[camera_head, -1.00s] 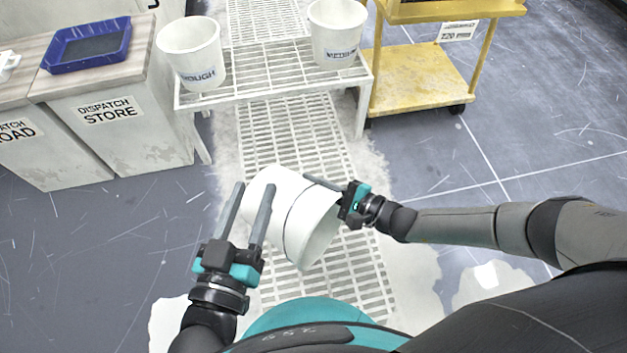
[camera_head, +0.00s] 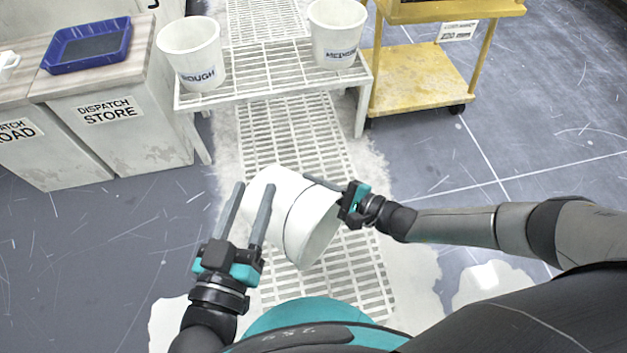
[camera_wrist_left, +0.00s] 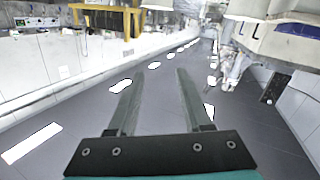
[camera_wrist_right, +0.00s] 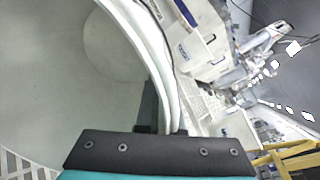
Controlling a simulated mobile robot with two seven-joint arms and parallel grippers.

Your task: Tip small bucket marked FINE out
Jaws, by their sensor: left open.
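A white bucket (camera_head: 312,225) is tipped onto its side above the floor grating, its open mouth facing down and toward me at the lower right. No marking shows on its visible side. My right gripper (camera_head: 335,188) is shut on its rim wall; in the right wrist view the bucket (camera_wrist_right: 60,70) shows a pale, bare-looking inside, with its wall between the fingers. My left gripper (camera_head: 247,212) is open and empty at the bucket's left, one finger overlapping the bucket's base end in the picture; contact cannot be told.
A slatted stand (camera_head: 270,75) ahead holds a bucket marked ROUGH (camera_head: 190,55) and another bucket (camera_head: 337,35) with an unclear label. Dispatch cabinets (camera_head: 125,130) with a blue tray (camera_head: 88,45) stand left, a yellow cart (camera_head: 420,80) right. Pale patches surround the floor grating (camera_head: 300,130).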

